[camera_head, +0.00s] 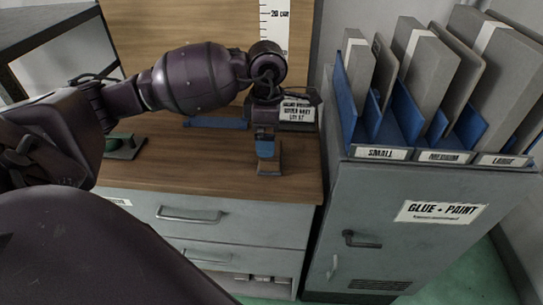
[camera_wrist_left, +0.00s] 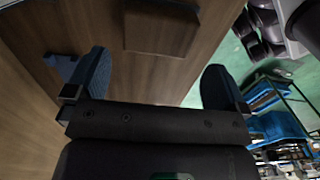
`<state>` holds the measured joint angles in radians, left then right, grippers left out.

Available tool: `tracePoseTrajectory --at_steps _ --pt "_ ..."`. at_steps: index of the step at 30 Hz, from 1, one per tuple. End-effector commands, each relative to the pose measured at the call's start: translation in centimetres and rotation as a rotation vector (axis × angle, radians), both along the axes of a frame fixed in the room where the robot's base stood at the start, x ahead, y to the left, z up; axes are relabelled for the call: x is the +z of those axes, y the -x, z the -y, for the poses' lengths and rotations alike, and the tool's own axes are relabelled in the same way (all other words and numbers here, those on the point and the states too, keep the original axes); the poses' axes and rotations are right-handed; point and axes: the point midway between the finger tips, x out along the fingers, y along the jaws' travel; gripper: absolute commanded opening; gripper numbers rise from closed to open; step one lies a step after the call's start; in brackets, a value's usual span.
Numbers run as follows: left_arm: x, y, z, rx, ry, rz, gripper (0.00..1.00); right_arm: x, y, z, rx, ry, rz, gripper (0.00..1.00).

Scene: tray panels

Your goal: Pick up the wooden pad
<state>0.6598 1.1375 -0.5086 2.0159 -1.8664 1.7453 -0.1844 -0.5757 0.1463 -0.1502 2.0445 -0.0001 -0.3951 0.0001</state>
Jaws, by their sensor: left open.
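The wooden pad (camera_head: 268,170) is a small brown block on the wooden worktop, close to its front right corner. It also shows in the left wrist view (camera_wrist_left: 160,28) as a dark-edged wooden block at the top, beyond the fingertips. My left gripper (camera_head: 266,149) points down just above the pad and partly hides it in the head view. In the left wrist view its two blue fingertips (camera_wrist_left: 157,80) are wide apart with nothing between them. I cannot tell the exact gap to the pad. My right gripper is out of view.
A blue flat piece (camera_head: 215,123) and a labelled block (camera_head: 298,110) lie behind the gripper. A grey cabinet (camera_head: 410,235) with panels in blue dividers (camera_head: 402,110) stands at right.

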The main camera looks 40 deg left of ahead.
Motion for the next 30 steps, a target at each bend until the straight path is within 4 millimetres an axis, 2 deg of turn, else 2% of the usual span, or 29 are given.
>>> tracePoseTrajectory --at_steps 1,8,18,28,30 --pt "-0.7 0.0 0.0 0.000 0.000 -0.002 1.00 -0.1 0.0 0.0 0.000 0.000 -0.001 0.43" --pt "-1.9 -0.1 0.2 -0.002 0.003 -0.001 1.00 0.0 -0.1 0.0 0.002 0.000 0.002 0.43" --pt "-6.1 -0.5 0.5 -0.001 0.002 -0.002 1.00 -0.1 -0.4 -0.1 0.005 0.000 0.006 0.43" --pt "-6.5 -0.5 0.4 0.000 0.001 0.002 1.00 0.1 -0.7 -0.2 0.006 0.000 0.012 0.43" --pt "-6.5 -0.5 0.4 -0.001 0.001 0.002 0.89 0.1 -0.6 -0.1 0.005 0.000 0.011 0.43"
